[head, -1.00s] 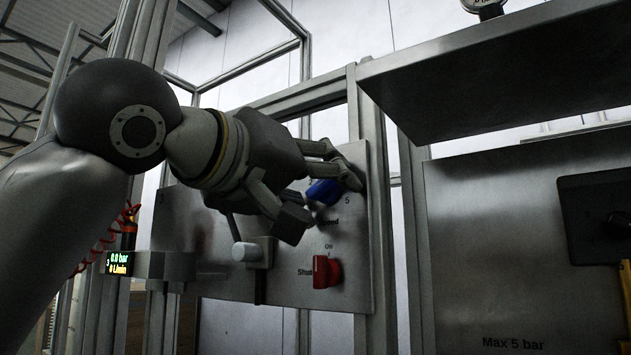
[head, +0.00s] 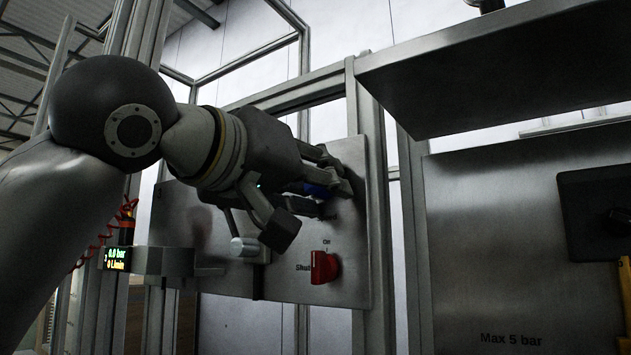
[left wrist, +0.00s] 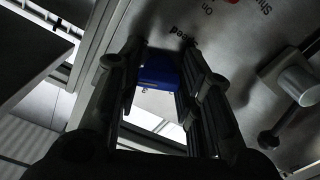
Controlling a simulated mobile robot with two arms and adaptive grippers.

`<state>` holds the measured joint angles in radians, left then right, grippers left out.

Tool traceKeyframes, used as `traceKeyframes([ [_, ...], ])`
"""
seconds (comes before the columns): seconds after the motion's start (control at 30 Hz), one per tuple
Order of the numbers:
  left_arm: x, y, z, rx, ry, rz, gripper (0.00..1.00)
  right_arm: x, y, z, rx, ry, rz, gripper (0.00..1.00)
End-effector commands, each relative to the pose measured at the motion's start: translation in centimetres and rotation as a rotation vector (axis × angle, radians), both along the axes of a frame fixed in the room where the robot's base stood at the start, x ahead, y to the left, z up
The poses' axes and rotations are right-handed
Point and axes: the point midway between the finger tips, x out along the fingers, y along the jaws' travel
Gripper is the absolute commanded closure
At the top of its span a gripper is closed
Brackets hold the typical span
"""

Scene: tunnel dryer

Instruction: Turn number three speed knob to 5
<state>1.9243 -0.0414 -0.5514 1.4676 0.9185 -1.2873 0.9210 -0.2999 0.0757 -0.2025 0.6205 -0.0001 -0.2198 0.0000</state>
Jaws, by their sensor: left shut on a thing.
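The blue speed knob (head: 315,189) is on the upright metal panel (head: 345,235), mostly hidden by my left gripper in the head view. My left gripper (head: 333,195) is at the panel with its fingers closed on the knob. In the left wrist view the blue knob (left wrist: 158,72) sits between the two fingers of the left gripper (left wrist: 160,48), below part of the word "Speed". My right gripper is in neither view.
A red shut-off knob (head: 323,267) is on the same panel below the blue one. A grey cylindrical fitting (head: 244,247) sticks out to its left. A display (head: 117,259) reads 0.0 bar. A metal shelf (head: 500,75) overhangs at the upper right.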

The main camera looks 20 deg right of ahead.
Motion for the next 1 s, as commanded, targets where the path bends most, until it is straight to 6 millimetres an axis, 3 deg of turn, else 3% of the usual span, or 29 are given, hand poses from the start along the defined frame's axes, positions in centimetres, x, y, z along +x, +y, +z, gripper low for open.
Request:
traceKeyframes([
  [1.0, 0.4, 0.4, 0.3, 0.506, -0.658, 0.002, 0.90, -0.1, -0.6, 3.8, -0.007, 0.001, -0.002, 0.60],
])
